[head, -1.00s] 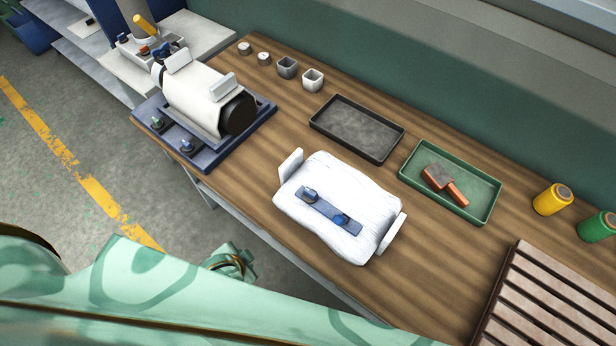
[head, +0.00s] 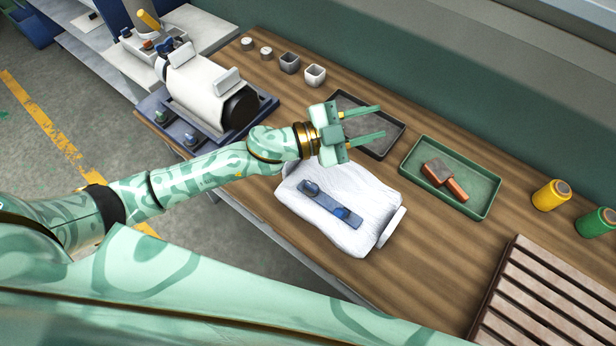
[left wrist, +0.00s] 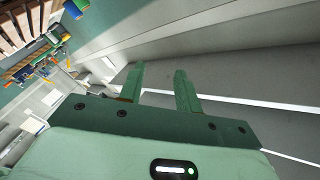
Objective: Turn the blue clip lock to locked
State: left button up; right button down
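A blue strip (head: 329,203) lies on a white padded block (head: 362,225) on the bench. It carries a blue clip at its left end (head: 309,187) and another at its right end (head: 342,212). More small blue clips (head: 187,138) sit on the dark blue base (head: 212,142) of the white extruder machine. I cannot tell which clip is the lock, or its setting. My left gripper (head: 383,121) is open and empty above the dark grey tray, beyond the padded block. Its parted fingers also show in the left wrist view (left wrist: 158,75). My right gripper is out of view.
A dark grey tray (head: 383,152) lies below my left gripper. A green tray (head: 412,165) holds reddish-brown pieces. Yellow (head: 551,196) and green (head: 596,222) spools and a slatted rack (head: 540,300) stand at right. Several small cups stand at the back.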

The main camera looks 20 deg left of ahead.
pick_arm(q)
jog(key=f+m+g+h, duration=0.1)
jog(key=m+g, duration=0.3)
jog(key=g, duration=0.2)
jog(key=n+g+y, duration=0.1)
jog(key=g+y, duration=0.7)
send_near(311, 185)
jog(key=b+x, duration=0.1)
jog(key=x, duration=0.7)
jog(key=shift+d+f, duration=0.2)
jog(key=shift+f, duration=0.05)
grip_shut()
